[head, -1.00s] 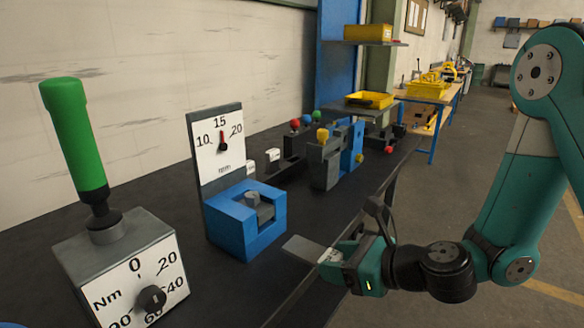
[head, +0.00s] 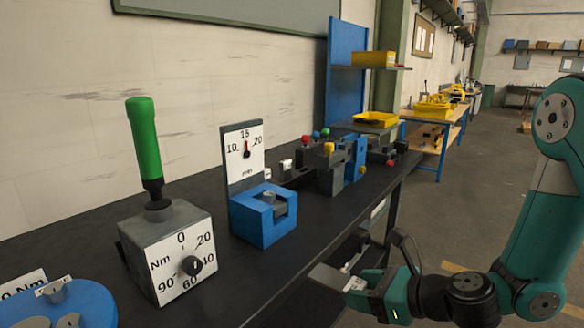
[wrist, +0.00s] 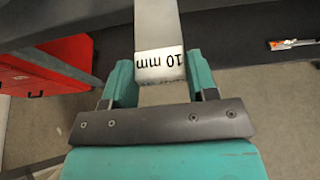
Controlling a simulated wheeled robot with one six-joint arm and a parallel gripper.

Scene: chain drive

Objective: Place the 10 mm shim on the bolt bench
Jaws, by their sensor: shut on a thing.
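My gripper (head: 356,288) is shut on the 10 mm shim (head: 328,278), a flat grey plate with a white label. In the wrist view the shim (wrist: 158,25) sticks out between the fingers, and its "10 mm" label reads upside down. In the head view I hold it in the air just off the front edge of a long dark bench (head: 285,258). I cannot tell which bench is the bolt bench.
On the dark bench stand a grey Nm dial box (head: 140,255) with a green handle, a blue block (head: 250,225) with a 10-15-20 mm dial, and several fixtures with coloured knobs (head: 335,165). A wooden bench with yellow trays (head: 433,108) stands farther back. The aisle at right is open.

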